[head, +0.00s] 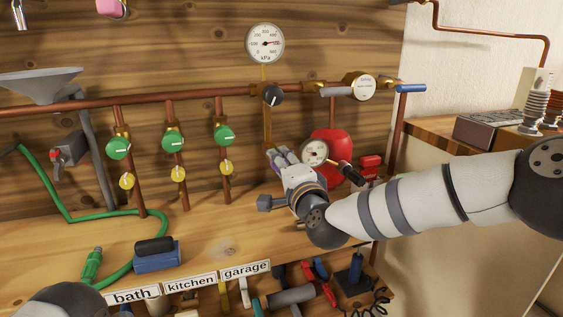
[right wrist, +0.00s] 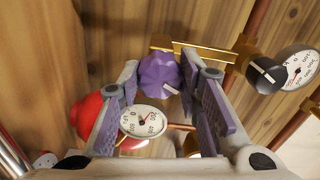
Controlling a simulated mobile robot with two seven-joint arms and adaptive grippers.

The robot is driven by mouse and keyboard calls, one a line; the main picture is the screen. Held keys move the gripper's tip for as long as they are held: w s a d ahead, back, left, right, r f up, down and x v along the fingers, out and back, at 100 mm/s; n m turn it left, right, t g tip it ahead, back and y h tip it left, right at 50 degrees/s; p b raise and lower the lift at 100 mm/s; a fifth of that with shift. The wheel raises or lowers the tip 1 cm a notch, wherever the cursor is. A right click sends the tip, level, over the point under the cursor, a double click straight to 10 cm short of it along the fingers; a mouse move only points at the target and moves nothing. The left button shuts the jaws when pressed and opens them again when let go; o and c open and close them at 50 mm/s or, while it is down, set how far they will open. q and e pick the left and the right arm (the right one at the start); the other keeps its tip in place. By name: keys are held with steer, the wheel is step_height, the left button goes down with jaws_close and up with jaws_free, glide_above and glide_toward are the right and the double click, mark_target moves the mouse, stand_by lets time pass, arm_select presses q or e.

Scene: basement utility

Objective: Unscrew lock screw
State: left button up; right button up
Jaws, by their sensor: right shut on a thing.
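A purple lobed knob (right wrist: 159,76) with a white mark, apparently the lock screw, shows in the right wrist view in front of a brass fitting (right wrist: 190,50). My right gripper (right wrist: 161,82) has its two purple-padded fingers on either side of the knob and is shut on it. In the head view, my right gripper (head: 281,158) reaches in from the right to just below the dark knob on the pipe, and it hides the purple knob. My left gripper is not in view.
A red tank (head: 334,150) and a small gauge (head: 314,153) stand close beside my right gripper. A dark knob (head: 272,96) and a large gauge (head: 265,43) are above it. Several green valves (head: 173,140) line the pipes at left. A blue block (head: 156,260) lies on the bench.

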steer(key=shift+n, duration=1)
steer(key=o, duration=1.1)
steer(key=shift+o, duration=0.2)
steer(key=v, duration=1.2)
steer(key=shift+r, duration=0.1)
